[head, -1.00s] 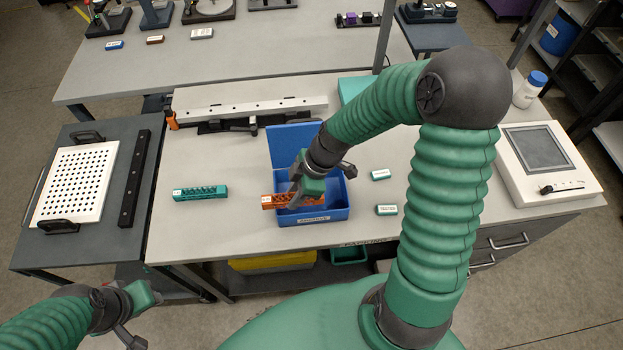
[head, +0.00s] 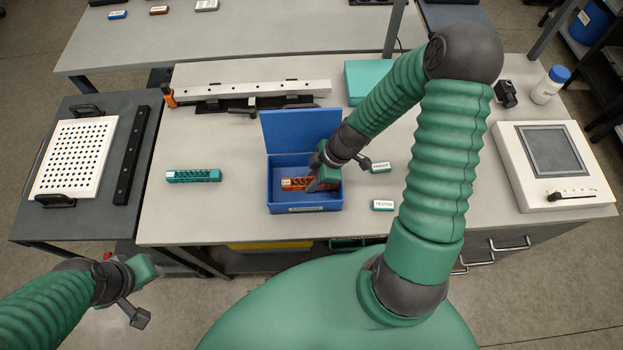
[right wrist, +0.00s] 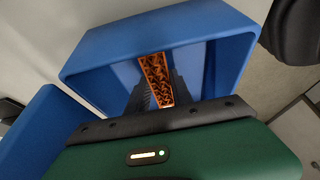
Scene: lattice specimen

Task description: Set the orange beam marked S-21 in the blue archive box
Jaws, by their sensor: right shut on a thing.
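The blue archive box (head: 305,208) stands on the grey bench with its lid (head: 300,130) raised at the back. The orange lattice beam (head: 296,184) is inside the box outline, below the rim as far as I can see. My right gripper (head: 318,184) reaches in from the right and is shut on the beam. In the right wrist view the orange beam (right wrist: 157,79) lies between the dark fingers, within the blue box walls (right wrist: 150,32). Whether it touches the box floor is hidden. My left gripper (head: 136,297) hangs at the lower left, away from the bench, with its fingers apart.
A teal lattice beam (head: 194,176) lies left of the box. Two small labelled teal blocks (head: 381,167) (head: 383,205) lie to its right. A long metal rail (head: 255,90) is behind. A white instrument (head: 555,165) stands at the right. Bench left of the box is mostly clear.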

